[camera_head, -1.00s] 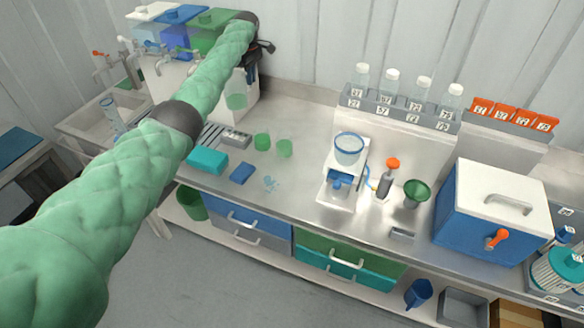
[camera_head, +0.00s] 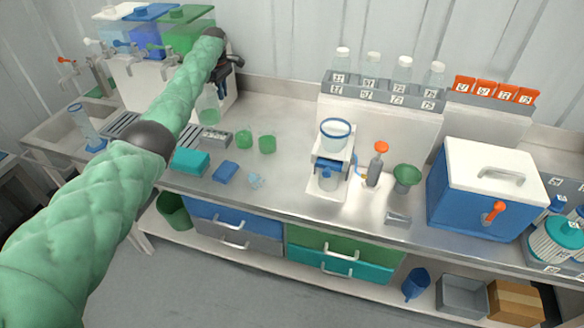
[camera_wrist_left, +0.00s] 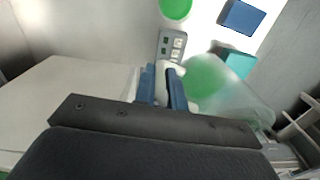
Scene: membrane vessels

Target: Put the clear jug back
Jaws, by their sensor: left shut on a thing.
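The clear jug (camera_head: 209,112) holds green liquid and is in front of the dispenser stand, left of the middle of the bench. My left gripper (camera_head: 223,78) is shut on it near its top. In the left wrist view, two blue fingers (camera_wrist_left: 163,88) pinch a pale part of the jug, probably its handle. The jug's clear body (camera_wrist_left: 238,92) with green liquid extends to the right of the fingers. I cannot tell whether its base touches the bench. My right gripper is not in view.
A teal block (camera_head: 190,162) and blue block (camera_head: 225,171) lie in front. Coloured tanks (camera_head: 188,30) with taps stand behind, left. A filter device (camera_head: 331,158) stands mid-bench.

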